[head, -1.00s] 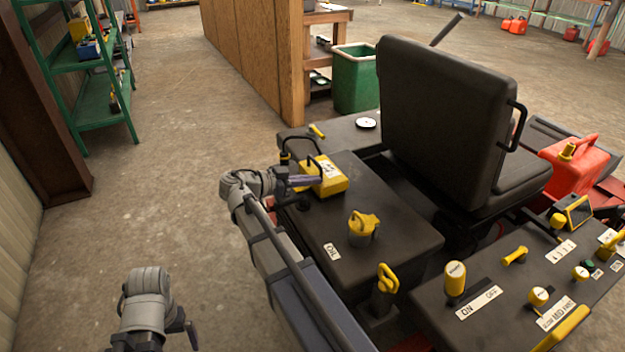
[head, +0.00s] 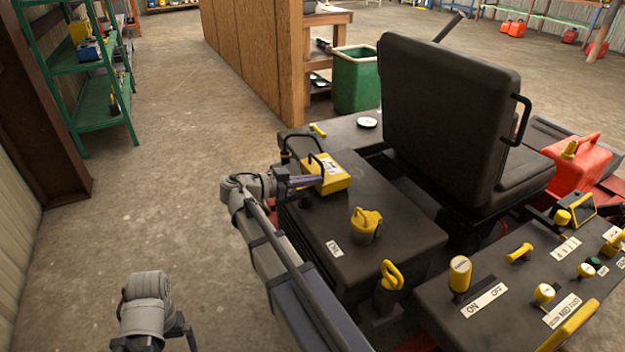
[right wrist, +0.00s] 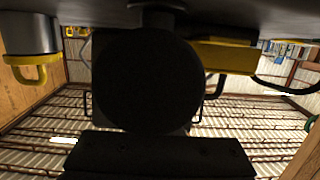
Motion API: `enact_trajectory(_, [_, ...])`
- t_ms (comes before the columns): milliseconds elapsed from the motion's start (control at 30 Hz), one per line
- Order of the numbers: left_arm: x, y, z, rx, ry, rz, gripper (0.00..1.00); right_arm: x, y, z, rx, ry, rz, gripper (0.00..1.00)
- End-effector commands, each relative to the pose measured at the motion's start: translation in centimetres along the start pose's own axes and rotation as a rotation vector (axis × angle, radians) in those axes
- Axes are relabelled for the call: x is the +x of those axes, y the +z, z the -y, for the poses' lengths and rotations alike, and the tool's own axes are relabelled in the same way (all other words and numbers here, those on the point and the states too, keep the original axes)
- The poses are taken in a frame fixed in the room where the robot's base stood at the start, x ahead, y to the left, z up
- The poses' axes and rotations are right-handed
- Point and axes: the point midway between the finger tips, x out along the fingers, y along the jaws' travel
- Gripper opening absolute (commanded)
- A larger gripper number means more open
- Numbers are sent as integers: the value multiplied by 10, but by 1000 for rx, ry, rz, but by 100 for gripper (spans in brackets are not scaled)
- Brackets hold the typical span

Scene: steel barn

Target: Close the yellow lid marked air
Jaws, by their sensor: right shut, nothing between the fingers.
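The yellow lid (head: 335,181) is a boxy cover with a white label and a black handle, on the black deck behind the seat. Its lettering is too small to read surely. It also shows in the right wrist view (right wrist: 222,57). I cannot tell how far it is open. My right gripper (head: 308,181) is shut and empty, with its tips at the lid's near left side; I cannot tell whether they touch it. My left gripper (head: 165,343) is only partly in view at the bottom left, its fingers cut off or hidden.
A yellow-handled cap (head: 367,224) by a small white label stands nearer on the deck (head: 400,235). The black seat (head: 445,110) rises to the right. A control panel (head: 530,290) with yellow knobs is at the lower right. The floor on the left is clear.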

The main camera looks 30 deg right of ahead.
Motion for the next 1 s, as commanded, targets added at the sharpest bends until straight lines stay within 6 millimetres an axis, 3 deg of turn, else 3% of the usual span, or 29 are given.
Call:
enact_trajectory(33, [3, 0, 0, 0, 0, 0, 100, 0, 19, -5, -5, 11, 73, 0])
enact_trajectory(167, [0, 0, 0, 0, 0, 0, 100, -9, 16, -5, -6, 8, 66, 0])
enact_trajectory(600, [-17, 1, 1, -1, 3, 0, 100, -73, 0, -3, 2, -2, 6, 0])
enact_trajectory(1000, [-18, 1, 1, -1, 4, 0, 100, -81, -3, -3, 4, 0, -3, 0])
